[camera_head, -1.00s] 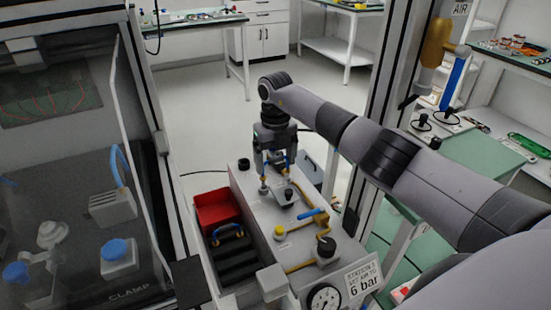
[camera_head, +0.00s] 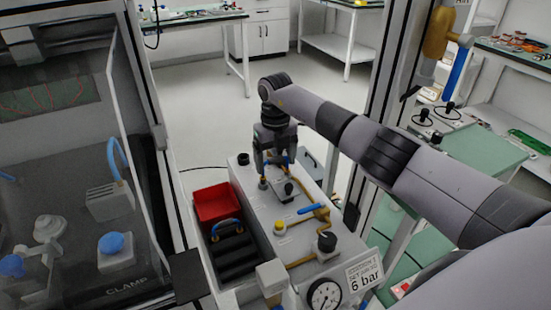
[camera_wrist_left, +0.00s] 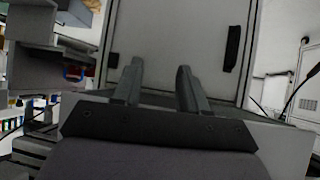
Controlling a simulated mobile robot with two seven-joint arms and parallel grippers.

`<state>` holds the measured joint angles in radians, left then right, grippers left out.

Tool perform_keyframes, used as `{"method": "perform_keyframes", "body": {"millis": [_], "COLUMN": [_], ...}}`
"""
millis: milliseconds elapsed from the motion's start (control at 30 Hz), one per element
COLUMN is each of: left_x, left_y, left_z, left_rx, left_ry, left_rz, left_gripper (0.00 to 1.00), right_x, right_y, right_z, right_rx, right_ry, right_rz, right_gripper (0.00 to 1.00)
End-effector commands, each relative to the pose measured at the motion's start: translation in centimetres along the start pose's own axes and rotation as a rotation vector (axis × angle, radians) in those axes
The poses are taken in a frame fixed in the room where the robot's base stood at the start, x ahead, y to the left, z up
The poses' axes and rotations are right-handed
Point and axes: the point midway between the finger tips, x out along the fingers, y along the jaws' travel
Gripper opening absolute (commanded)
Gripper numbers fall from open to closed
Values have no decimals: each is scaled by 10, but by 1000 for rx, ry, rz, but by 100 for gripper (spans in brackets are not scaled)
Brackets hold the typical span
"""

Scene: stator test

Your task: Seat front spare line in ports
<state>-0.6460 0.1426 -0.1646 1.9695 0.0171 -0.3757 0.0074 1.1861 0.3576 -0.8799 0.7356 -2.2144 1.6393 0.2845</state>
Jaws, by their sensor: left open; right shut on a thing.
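My right gripper (camera_head: 274,166) is over the far end of the grey panel box (camera_head: 300,237), pointing down. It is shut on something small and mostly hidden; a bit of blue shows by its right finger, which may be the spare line. Fittings stand just under and in front of it, including a grey one (camera_head: 263,184). I cannot tell whether the held thing touches a port. Another curved blue line (camera_head: 226,224) lies on the black rack beside the box. My left gripper (camera_wrist_left: 158,88) shows only in the left wrist view, open and empty before a pale cabinet-like front.
A red bin (camera_head: 216,203) stands left of the box. A blue-handled valve (camera_head: 311,210), a black knob (camera_head: 326,242) and a gauge (camera_head: 324,295) are on its near half. A clear guard with clamp parts is at the left. Open floor lies behind.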

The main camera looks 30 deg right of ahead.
Motion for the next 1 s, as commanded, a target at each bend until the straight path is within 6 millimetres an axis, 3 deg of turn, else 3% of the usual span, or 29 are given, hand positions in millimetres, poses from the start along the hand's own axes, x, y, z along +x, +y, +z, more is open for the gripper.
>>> {"method": "perform_keyframes", "body": {"millis": [733, 767, 800, 1000], "left_x": [4, 4, 4, 4], "left_y": [0, 0, 0, 0], "left_z": [6, 6, 6, 6], "left_rx": [0, 0, 0, 0], "left_ry": [-1, -1, -1, -2], "left_rz": [0, 0, 0, 0], "left_gripper": [43, 43, 43, 43], "right_x": [11, 10, 10, 10], "right_y": [0, 0, 0, 0], "right_z": [0, 0, 0, 0], "right_rx": [0, 0, 0, 0], "right_ry": [-1, -1, -1, 0], "right_rz": [-1, -1, -1, 0], "right_gripper": [53, 89, 100, 100]}}
